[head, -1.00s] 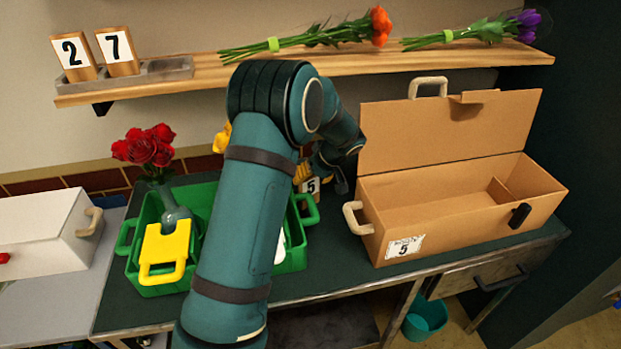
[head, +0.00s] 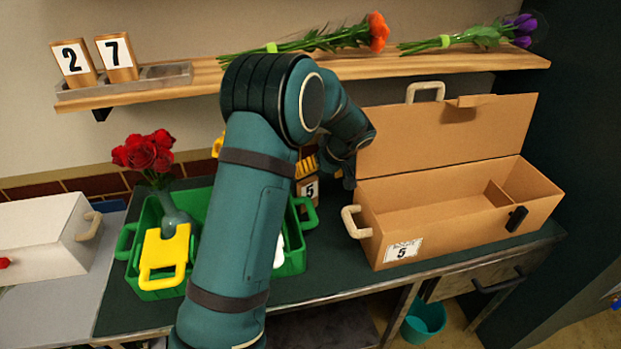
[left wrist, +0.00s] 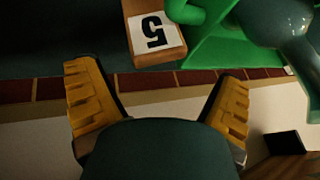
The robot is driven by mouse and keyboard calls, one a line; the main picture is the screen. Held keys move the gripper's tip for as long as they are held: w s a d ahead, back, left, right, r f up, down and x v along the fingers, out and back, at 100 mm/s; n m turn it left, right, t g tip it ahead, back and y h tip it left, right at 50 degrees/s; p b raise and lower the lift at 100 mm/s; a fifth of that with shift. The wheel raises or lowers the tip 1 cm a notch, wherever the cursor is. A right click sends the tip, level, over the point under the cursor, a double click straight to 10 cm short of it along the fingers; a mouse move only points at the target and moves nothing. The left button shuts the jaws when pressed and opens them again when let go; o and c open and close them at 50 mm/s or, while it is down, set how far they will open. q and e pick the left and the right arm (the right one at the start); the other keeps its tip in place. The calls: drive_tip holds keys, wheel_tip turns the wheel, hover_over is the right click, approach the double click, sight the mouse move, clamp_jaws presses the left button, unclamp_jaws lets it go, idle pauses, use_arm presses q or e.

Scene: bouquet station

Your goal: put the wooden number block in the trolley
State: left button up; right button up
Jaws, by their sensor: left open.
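The wooden number block (head: 309,190) is brown with a white face and a black 5. It stands on the dark green bench, just right of the green caddy. In the left wrist view the block (left wrist: 156,38) shows upside down, ahead of the gap between my fingers and apart from them. My left gripper (left wrist: 158,74) is open and empty, with yellow ribbed fingers. In the head view its yellow finger pad (head: 307,166) shows just above the block, and my arm hides part of it. My right gripper is not in view. I cannot make out a trolley.
The green caddy (head: 128,255) holds a vase of red roses (head: 147,152) and a yellow-handled item. An open cardboard box (head: 455,225) stands to the right. Above is a wooden shelf (head: 230,80) with flowers and blocks 2 and 7. A white box (head: 40,235) is at left.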

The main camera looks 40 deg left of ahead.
use_arm(q)
drive_tip(key=shift+v, duration=1.15)
drive_tip(key=shift+d+r, duration=0.1)
drive_tip(key=shift+r, duration=0.15)
drive_tip(key=c, duration=0.5)
drive_tip(key=shift+r, duration=0.15)
drive_tip(key=shift+c, duration=0.4)
drive_tip(key=m+h+p, duration=0.2)
drive_tip(key=m+h, duration=0.2)
drive_tip(key=m, duration=1.2)
approach(308, 180)
drive_tip(key=f, duration=0.1)
drive_tip(key=f+b, duration=0.1)
drive_tip(key=f, duration=0.1)
drive_tip(key=f+b, duration=0.1)
drive_tip(key=f, duration=0.1)
drive_tip(key=shift+s+a+f, duration=0.15)
drive_tip(key=shift+a, duration=0.25)
drive_tip(key=shift+a+f+b, duration=0.2)
drive_tip(key=shift+f, duration=0.6)
drive_tip(key=shift+a+f+b, duration=0.15)
drive_tip(key=shift+f+b, duration=0.1)
drive_tip(key=shift+f, duration=0.6)
drive_tip(key=shift+a+f+b, duration=0.2)
drive_tip(key=shift+f, duration=0.6)
